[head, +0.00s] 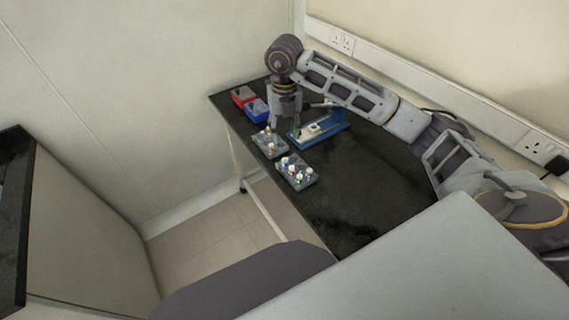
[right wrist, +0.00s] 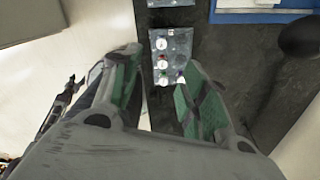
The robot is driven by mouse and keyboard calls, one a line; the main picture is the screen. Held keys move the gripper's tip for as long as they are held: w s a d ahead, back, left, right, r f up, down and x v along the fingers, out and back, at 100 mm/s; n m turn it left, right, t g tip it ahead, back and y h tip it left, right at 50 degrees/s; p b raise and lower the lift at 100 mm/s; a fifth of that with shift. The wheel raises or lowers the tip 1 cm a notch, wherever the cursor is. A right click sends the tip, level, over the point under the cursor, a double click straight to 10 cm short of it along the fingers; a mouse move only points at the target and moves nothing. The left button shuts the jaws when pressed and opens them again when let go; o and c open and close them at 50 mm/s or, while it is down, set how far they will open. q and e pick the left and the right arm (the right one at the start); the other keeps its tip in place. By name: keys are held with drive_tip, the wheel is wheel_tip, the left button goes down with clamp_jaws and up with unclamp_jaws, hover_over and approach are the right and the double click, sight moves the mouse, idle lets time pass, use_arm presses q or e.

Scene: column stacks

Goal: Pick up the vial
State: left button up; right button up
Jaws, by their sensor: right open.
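Several small vials with white and coloured caps stand in two grey racks on the black bench. In the head view one rack (head: 262,146) is farther away and the other rack (head: 308,181) is nearer. Which vial is meant, I cannot tell. My right gripper (head: 284,120) is over the bench close to the farther rack, pointing down. In the right wrist view my right gripper (right wrist: 160,62) has its fingers spread with nothing between them. A rack with vials (right wrist: 171,42) shows beyond and between the fingertips. My left gripper is not in view.
A blue stand (head: 331,124) with a white piece is just right of the racks. A red bin (head: 243,95) and a blue bin (head: 256,110) sit at the bench's far left. The black bench (head: 350,190) is clear toward the front.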

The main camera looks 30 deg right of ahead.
hover_over(284, 159)
drive_tip(key=f, duration=0.8)
drive_tip(key=shift+s, duration=0.35)
drive_tip(key=shift+f, duration=0.1)
drive_tip(key=shift+w+f, duration=0.15)
drive_tip(key=shift+f, duration=1.1)
drive_tip(key=shift+w+f, duration=0.1)
drive_tip(key=shift+f, duration=1.15)
drive_tip(key=c, duration=0.9)
